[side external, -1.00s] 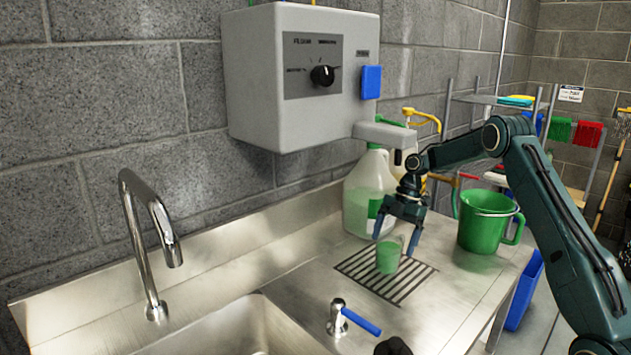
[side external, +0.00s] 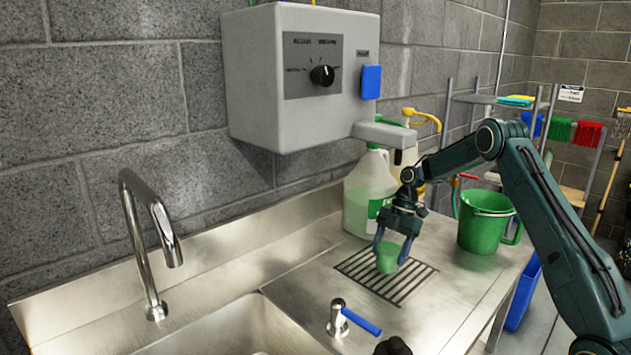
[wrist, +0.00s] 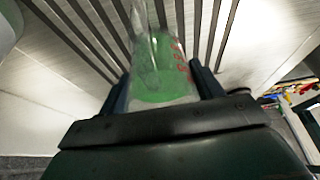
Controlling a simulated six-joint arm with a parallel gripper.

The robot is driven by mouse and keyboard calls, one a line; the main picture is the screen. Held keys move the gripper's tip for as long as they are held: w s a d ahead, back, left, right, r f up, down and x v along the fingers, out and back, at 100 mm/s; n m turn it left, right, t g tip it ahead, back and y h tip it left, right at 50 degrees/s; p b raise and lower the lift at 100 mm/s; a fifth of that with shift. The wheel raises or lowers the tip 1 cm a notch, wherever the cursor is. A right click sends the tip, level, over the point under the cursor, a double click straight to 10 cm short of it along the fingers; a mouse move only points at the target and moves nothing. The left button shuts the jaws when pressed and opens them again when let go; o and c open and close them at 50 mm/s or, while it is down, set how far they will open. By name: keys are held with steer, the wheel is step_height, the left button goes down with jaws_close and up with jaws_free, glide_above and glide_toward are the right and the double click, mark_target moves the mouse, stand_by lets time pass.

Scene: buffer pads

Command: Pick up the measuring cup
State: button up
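The measuring cup (side external: 387,259) is a small clear cup with green liquid in it. It stands on the slotted drain grate (side external: 362,281) below the dispenser. My gripper (side external: 390,256) is lowered over it, with one finger on each side of the cup. In the wrist view, the cup (wrist: 160,75) lies between the two fingers of my gripper (wrist: 163,88), and red markings show on its wall. The fingers are very near the cup wall, but I cannot tell whether they press on it.
A large jug (side external: 367,195) stands close behind my gripper. A green bucket (side external: 483,228) stands to the right. A grey dispenser box (side external: 300,110) hangs on the wall above. The sink (side external: 235,335) and a blue-handled valve (side external: 343,318) are in front.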

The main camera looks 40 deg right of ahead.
mark_target(392, 238)
steer(key=c, duration=0.7)
steer(key=shift+r, duration=0.4)
steer(key=shift+r, duration=1.25)
steer(key=shift+s+r, duration=0.15)
steer(key=shift+s, duration=8.7)
steer(key=shift+s, duration=0.15)
